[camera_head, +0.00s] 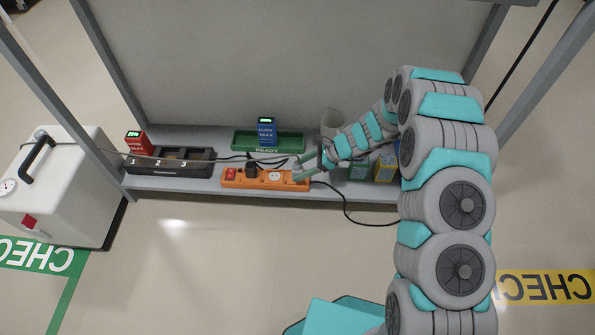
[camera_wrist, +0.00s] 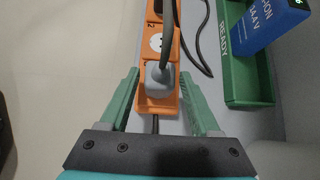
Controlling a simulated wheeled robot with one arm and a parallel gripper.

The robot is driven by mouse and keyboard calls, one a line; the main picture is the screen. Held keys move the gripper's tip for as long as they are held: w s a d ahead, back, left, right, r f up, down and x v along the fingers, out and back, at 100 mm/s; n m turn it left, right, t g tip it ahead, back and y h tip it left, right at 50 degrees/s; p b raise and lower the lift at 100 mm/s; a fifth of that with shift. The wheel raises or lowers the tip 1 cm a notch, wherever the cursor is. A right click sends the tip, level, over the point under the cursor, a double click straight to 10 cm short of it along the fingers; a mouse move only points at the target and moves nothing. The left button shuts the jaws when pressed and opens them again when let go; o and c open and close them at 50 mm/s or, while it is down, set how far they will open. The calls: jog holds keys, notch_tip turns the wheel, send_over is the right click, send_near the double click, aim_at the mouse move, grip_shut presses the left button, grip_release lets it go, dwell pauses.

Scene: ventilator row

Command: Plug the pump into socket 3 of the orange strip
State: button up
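The orange strip (camera_head: 262,184) lies on the low shelf; it also shows in the wrist view (camera_wrist: 172,103). A black plug (camera_head: 251,170) stands in its first socket. Socket 2 (camera_wrist: 157,43) is bare and white. A grey plug (camera_wrist: 158,80) stands over the socket 3 position, hiding that socket; whether it is fully seated I cannot tell. Its grey cable (camera_wrist: 168,40) runs along above the strip. My gripper (camera_wrist: 160,76) is open, with a green finger on each side of the grey plug and visible gaps. The white pump (camera_head: 55,190) stands on the floor at left.
A green READY tray (camera_head: 225,140) with a blue battery (camera_head: 267,132) lies behind the orange strip. A pale cup (camera_head: 332,122) and boxes (camera_head: 385,170) stand right. The floor in front is clear.

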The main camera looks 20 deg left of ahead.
jog(key=shift+o, duration=0.9)
jog(key=v, duration=0.8)
jog(key=shift+p, duration=0.3)
